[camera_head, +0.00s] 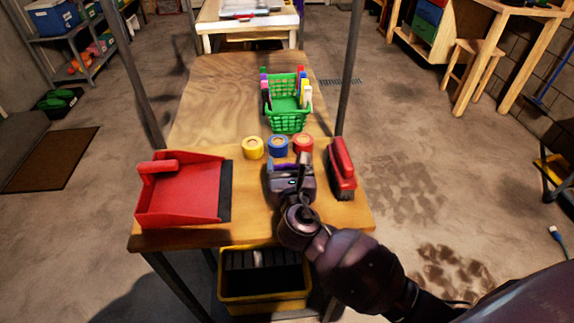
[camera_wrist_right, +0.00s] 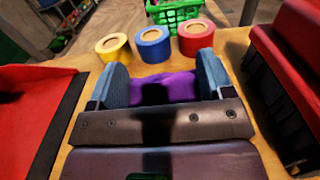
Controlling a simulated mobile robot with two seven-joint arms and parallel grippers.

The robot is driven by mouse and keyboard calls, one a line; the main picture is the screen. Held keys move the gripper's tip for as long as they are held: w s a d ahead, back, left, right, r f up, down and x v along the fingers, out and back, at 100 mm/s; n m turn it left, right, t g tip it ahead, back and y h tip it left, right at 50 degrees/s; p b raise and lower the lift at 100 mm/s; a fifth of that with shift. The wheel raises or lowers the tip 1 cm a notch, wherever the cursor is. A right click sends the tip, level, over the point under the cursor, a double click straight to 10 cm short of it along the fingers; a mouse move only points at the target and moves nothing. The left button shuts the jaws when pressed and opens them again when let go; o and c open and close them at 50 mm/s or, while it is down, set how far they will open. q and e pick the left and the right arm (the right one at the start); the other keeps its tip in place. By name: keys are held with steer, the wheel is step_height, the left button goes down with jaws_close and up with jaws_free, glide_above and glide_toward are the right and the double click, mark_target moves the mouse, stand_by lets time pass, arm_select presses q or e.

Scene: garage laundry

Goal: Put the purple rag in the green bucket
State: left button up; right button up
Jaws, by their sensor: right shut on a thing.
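My right gripper (camera_head: 288,167) is low over the near part of the wooden table, between a red dustpan and a red brush. In the right wrist view its two blue fingers stand on either side of the purple rag (camera_wrist_right: 168,88) and are shut on it. In the head view the gripper mostly hides the rag. The green bucket (camera_head: 289,122), a basket with holes in its sides, stands farther back on the table. Several colourful bottle-like items stand along its sides. My left gripper is not in view.
Yellow (camera_head: 252,147), blue (camera_head: 278,146) and red (camera_head: 303,144) tape rolls stand in a row between my gripper and the bucket. The red dustpan (camera_head: 180,195) lies left, the red brush (camera_head: 341,168) right. The table (camera_head: 205,100) is bare at the back left.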

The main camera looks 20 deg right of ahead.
stand_by(0.3)
steer(key=o, duration=0.5)
steer(key=shift+f, duration=0.1)
steer(key=shift+c, duration=0.2)
steer(key=o, duration=0.5)
steer(key=shift+c, duration=0.2)
